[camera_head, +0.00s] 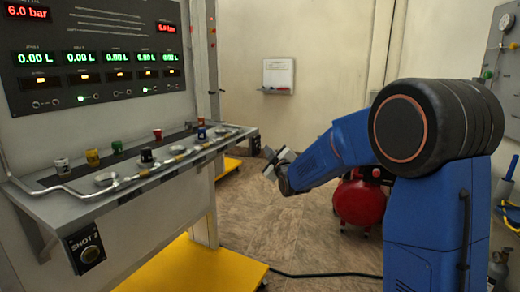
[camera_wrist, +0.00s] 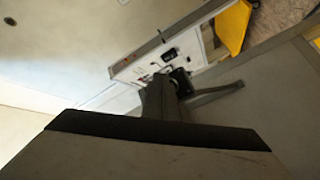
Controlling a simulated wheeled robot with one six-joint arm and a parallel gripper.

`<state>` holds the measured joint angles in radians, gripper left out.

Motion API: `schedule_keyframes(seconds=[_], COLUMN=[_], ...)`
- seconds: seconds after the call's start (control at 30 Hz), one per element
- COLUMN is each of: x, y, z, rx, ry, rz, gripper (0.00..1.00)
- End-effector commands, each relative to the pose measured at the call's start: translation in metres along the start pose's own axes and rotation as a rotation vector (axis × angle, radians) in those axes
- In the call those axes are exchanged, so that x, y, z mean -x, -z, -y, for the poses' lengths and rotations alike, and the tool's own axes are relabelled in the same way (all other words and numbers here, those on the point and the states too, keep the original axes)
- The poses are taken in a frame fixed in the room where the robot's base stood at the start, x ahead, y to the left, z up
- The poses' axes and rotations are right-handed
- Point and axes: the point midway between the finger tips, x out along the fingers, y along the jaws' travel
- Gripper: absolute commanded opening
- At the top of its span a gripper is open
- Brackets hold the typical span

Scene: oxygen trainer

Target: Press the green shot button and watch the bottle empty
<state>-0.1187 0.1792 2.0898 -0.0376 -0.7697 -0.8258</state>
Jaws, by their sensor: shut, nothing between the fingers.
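My gripper (camera_head: 276,163) is shut and empty, in the air right of the panel's ledge and apart from it. It also shows dark in the wrist view (camera_wrist: 167,92). A black box labelled SHOT 2 (camera_head: 85,246) hangs below the ledge at lower left, with a dark round button whose colour I cannot tell as green. A small green cap (camera_head: 117,147) stands on the ledge among other coloured caps. Small green lights show on the panel (camera_head: 81,97). I cannot make out a bottle as such.
A grey ledge (camera_head: 60,208) with pipes and round fittings runs under the wall panel. Below is a yellow base (camera_head: 190,266). A red tank (camera_head: 358,202) stands behind my arm. A white box (camera_head: 278,76) hangs on the back wall.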

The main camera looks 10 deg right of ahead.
Motion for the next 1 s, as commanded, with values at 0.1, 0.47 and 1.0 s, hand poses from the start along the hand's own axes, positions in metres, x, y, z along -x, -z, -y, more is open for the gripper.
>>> schedule_keyframes(seconds=[0.1,0.47,1.0], x=[0.0,-0.0002,-0.0063], y=[0.0,0.0001,0.005], z=[0.0,0.0002,0.0044], rx=[0.0,0.0,-0.001], ry=[0.0,0.0,0.0], rz=[0.0,0.0,0.0], gripper=[0.0,0.0,0.0])
